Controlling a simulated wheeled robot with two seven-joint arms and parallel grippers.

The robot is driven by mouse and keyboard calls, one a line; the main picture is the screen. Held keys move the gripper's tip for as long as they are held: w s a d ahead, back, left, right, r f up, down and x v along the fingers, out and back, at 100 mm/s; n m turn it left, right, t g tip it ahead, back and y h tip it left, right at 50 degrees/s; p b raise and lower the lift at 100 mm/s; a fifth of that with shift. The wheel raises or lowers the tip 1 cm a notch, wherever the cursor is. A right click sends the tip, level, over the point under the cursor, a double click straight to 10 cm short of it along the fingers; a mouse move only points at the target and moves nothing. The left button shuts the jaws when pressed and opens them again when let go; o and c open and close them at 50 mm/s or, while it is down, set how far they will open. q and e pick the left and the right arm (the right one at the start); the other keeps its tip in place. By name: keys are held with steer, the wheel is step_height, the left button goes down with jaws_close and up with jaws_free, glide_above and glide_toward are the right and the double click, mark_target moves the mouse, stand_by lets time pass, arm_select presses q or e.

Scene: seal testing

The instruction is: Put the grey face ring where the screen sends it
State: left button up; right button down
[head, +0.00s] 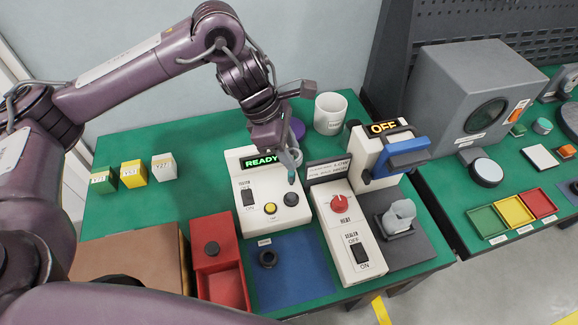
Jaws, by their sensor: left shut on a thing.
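My left gripper (289,160) is over the back right of the white tester (262,222), shut on a small grey-teal thing (291,174). The fingers cover part of it, so I cannot tell whether it is the grey face ring. It hangs just above the tester's round black seat (291,199); I cannot tell if they touch. The tester's screen (262,162) reads READY in green. My right gripper is out of view.
Green (487,222), yellow (514,211) and red (538,204) trays sit on the right bench. A white heat unit (345,235) and a sealer (384,160) showing OFF stand right of the tester.

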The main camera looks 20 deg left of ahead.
arm_select(q)
step_height(320, 180, up, 4)
steer(key=shift+f, duration=0.1)
steer(key=p, duration=0.4)
glide_toward(299, 155)
steer(key=shift+d+r, duration=0.2)
steer(key=shift+d, duration=0.3)
steer(key=shift+d+r, duration=0.15)
steer(key=shift+d, duration=0.3)
